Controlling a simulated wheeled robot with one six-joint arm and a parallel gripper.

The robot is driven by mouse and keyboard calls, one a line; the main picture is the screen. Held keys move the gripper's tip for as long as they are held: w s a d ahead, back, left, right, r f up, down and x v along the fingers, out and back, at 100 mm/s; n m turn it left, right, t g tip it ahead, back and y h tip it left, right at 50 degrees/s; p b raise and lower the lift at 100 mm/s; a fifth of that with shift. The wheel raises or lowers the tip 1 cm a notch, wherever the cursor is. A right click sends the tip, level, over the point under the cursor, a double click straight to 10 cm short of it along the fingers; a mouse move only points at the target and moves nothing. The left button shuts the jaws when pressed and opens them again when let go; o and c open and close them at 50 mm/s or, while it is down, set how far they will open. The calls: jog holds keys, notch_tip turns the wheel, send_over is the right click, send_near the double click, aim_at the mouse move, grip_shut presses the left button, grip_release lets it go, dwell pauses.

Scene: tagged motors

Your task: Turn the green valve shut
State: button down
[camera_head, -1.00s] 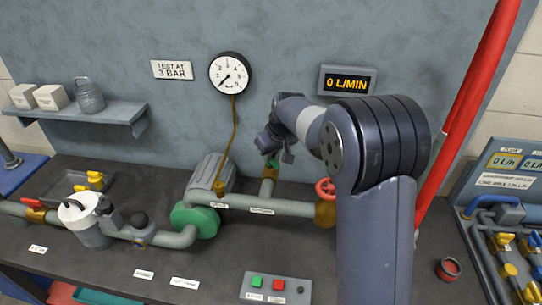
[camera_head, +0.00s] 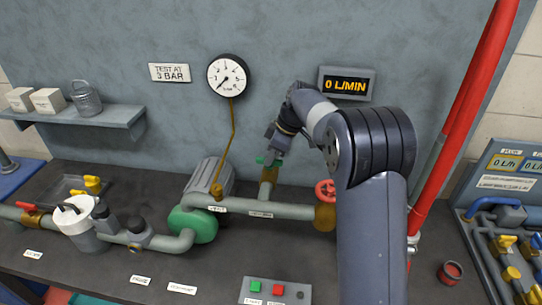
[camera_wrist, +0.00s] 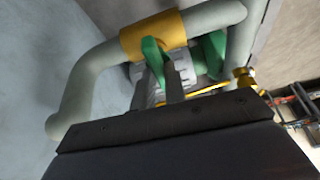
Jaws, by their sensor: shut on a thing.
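The green valve shows as a small green lever (camera_head: 263,160) on the brass body (camera_head: 268,175) of the short upright branch pipe, behind the main grey pipe. My gripper (camera_head: 272,155) is down at this lever from above, and the lever's end sticks out to its left. In the wrist view the green lever (camera_wrist: 152,50) stands in front of the brass body (camera_wrist: 150,33), against a dark finger of my gripper (camera_wrist: 166,66). My gripper is shut on the lever.
A green-faced pump (camera_head: 193,225) and a red handwheel (camera_head: 326,190) are on the same pipework. The gauge (camera_head: 227,76) needle points to the lower left. The display (camera_head: 346,84) reads 0 L/MIN. A button box (camera_head: 275,291) lies in front.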

jog(key=shift+n, duration=0.5)
jog(key=c, duration=1.5)
grip_release()
jog(key=shift+o, duration=0.2)
jog(key=w+b+v, duration=0.1)
jog(key=v, duration=0.9)
jog(key=shift+s+d+r, duration=0.2)
jog(key=shift+s+r, duration=0.15)
jog(key=shift+r, duration=0.05)
jog(key=shift+f, duration=0.1)
jog(key=p+x, duration=0.1)
jog(key=x, duration=0.9)
jog(key=shift+s+a+f, duration=0.15)
jog(key=shift+a+f, duration=0.1)
jog(key=shift+f, duration=0.1)
